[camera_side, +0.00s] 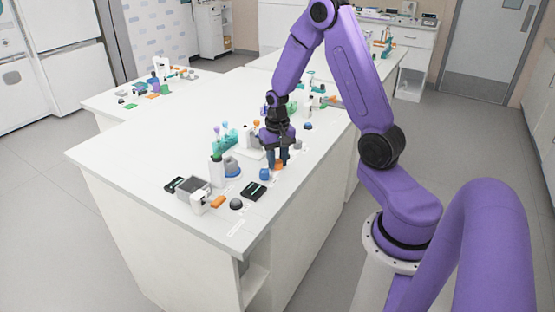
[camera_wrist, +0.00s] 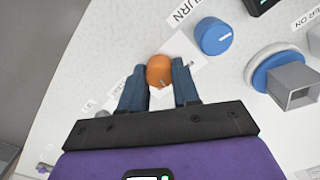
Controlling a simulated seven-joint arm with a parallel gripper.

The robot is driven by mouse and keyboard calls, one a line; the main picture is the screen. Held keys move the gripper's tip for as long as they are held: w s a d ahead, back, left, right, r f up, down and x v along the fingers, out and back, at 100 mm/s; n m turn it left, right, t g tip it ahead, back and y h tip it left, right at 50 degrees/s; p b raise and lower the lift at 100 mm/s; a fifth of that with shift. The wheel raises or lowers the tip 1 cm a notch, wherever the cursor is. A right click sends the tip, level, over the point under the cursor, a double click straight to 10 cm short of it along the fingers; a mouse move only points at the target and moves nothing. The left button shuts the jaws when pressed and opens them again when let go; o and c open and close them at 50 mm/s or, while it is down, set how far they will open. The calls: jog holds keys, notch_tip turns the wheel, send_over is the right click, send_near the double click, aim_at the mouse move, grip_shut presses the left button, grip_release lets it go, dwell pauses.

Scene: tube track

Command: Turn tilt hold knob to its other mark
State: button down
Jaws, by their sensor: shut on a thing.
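An orange knob (camera_wrist: 159,71) with a pale pointer line stands on the white bench, between the two blue-grey fingers of my gripper (camera_wrist: 160,82). The fingers are shut on it, one on each side, and its pointer faces roughly toward the gripper body. A white label lies around the knob, partly hidden by the fingers; its words cannot be read. In the side view my gripper (camera_side: 278,160) points down at the bench's right edge, with the orange knob (camera_side: 279,166) showing at the fingertips.
A blue knob (camera_wrist: 213,37) with a white line sits close by, beside lettering reading "TURN". A blue-ringed grey block (camera_wrist: 292,84) stands to the right.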

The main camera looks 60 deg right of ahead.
aim_at(277, 161)
jog(key=n, duration=0.5)
jog(key=shift+n, duration=0.3)
jog(key=shift+a+n, duration=0.1)
jog(key=shift+n, duration=2.1)
jog(key=c, duration=0.8)
grip_release()
jog(key=shift+r, duration=0.15)
notch_tip(277, 161, up, 17)
jog(key=shift+r, duration=0.1)
